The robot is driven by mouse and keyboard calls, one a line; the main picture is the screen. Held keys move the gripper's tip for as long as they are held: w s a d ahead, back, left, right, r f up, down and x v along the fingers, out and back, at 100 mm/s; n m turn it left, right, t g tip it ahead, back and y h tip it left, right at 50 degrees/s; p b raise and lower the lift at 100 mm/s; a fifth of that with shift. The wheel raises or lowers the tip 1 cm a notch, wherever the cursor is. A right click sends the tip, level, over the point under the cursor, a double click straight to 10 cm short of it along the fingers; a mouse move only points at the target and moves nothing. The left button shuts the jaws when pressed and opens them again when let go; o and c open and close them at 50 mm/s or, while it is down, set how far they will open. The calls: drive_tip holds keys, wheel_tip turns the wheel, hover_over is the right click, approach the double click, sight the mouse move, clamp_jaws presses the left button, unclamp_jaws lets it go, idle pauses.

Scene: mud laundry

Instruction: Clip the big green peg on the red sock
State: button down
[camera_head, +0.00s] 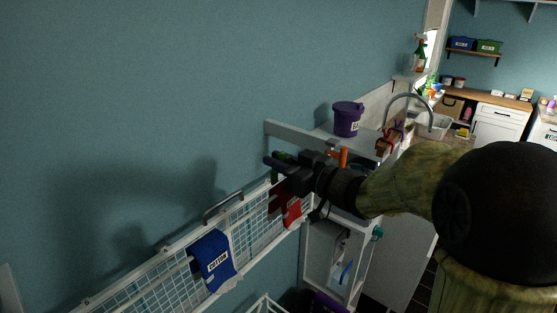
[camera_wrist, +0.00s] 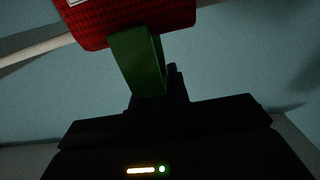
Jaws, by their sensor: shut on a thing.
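The red sock (camera_head: 291,205) hangs on the white wall rack at its right end. In the wrist view the red sock (camera_wrist: 130,18) fills the top, with a pale rail running behind it. The big green peg (camera_wrist: 140,62) stands between my gripper (camera_wrist: 158,100) and the sock, its far end meeting the sock's lower edge. I cannot tell whether it clamps the cloth. In the head view my gripper (camera_head: 284,165) is at the sock's top, shut on the green peg, and a bit of the green peg (camera_head: 284,157) shows. My gripper hides part of the sock.
A blue sock (camera_head: 214,260) hangs further left on the white drying rack (camera_head: 165,262). A purple bucket (camera_head: 347,119) stands on the shelf behind my gripper. A sink tap (camera_head: 408,97) and a white cabinet (camera_head: 330,262) are to the right. The wall above the rack is clear.

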drive_tip(key=shift+f+b, duration=0.85)
drive_tip(key=shift+f, duration=0.4)
drive_tip(key=c, duration=1.3)
unclamp_jaws()
drive_tip(key=shift+o, duration=0.2)
drive_tip(key=shift+d, duration=0.1)
drive_tip(key=b+v, duration=0.5)
drive_tip(key=v, duration=1.2)
drive_tip(key=shift+s+d, duration=0.1)
